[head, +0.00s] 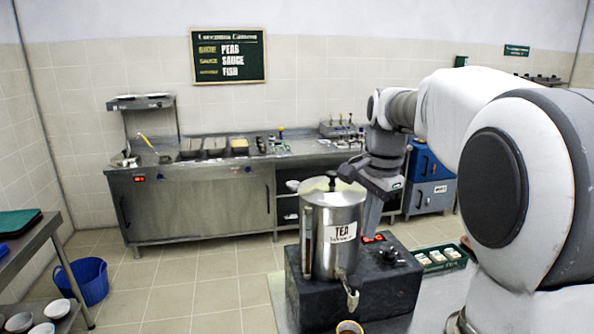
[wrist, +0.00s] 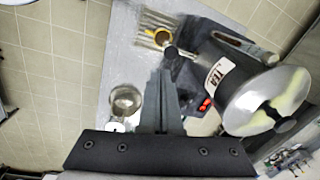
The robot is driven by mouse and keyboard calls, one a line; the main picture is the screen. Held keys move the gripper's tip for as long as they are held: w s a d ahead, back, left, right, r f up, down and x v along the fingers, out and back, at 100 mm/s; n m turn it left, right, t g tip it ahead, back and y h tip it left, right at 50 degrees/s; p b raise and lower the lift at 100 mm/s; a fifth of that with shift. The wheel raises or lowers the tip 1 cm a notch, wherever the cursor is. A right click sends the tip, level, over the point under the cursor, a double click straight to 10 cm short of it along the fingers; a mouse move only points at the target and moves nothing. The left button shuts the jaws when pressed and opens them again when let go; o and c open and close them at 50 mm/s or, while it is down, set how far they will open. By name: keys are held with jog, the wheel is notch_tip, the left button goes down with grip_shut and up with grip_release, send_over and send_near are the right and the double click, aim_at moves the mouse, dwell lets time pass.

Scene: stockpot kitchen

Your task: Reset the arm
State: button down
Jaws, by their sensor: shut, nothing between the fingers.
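My gripper shows in the wrist view (wrist: 162,85) with its two fingers together and nothing between them. In the head view my gripper (head: 370,215) points down just right of the steel tea urn (head: 325,250), and the urn partly hides it. The urn has a "TEA" label, a domed lid with a dark knob and a tap low on its front. It stands on a dark block with red lit controls. In the wrist view the urn (wrist: 255,95) lies to the right of the fingers, apart from them. My arm reaches in from the right in the head view.
A cup (head: 349,327) stands below the tap. A green tray (head: 440,258) with white items is right of the block. In the wrist view a round glass or metal vessel (wrist: 126,99) is left of the fingers. A steel counter (head: 190,205) lines the back wall; open floor lies left.

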jog(key=s+a+f+n+t, duration=0.1)
jog(key=s+n, duration=0.5)
jog(key=s, duration=0.6)
jog(key=s+f+n+t, duration=0.2)
jog(key=s+n, duration=0.4)
jog(key=s, duration=0.5)
jog(key=shift+s+a+f+n+t, duration=0.4)
jog(key=shift+t, duration=0.3)
